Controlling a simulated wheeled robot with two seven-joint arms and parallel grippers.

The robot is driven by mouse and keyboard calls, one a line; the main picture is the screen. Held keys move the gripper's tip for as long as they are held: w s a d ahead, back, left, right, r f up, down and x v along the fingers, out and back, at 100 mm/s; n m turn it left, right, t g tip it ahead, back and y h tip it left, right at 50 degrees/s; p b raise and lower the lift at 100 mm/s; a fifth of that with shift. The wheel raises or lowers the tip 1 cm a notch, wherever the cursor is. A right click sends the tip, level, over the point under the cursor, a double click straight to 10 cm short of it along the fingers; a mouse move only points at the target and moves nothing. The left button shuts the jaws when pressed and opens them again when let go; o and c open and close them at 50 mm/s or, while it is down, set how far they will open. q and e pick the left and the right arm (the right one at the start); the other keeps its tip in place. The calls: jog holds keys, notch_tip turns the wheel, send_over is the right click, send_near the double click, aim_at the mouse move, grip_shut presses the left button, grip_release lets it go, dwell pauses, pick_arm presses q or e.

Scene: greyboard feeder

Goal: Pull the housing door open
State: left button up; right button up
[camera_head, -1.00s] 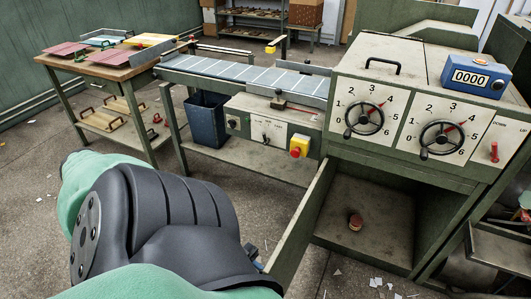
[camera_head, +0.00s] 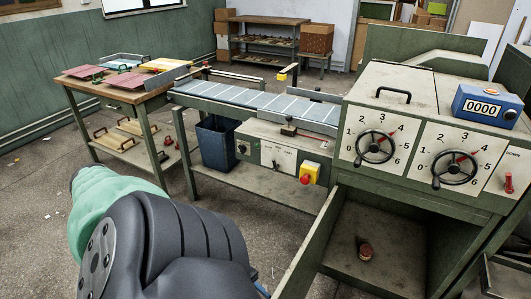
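The housing door (camera_head: 310,250) is a green panel standing swung out from the left side of the housing under the dial panel. The housing's inside (camera_head: 375,238) is exposed, with a small reddish-brown round object (camera_head: 365,251) on its floor. One of my arms, with green and black links, fills the lower left and ends beside the door's outer face. Its gripper is hidden behind the arm and below the picture edge. My other gripper is not in view.
Two dials with handwheels (camera_head: 374,147) and a blue counter (camera_head: 486,105) sit above the housing. A conveyor (camera_head: 258,102) with a control box (camera_head: 285,147) extends left. A blue bin (camera_head: 217,143) stands under it. A wooden table (camera_head: 120,92) is at the left.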

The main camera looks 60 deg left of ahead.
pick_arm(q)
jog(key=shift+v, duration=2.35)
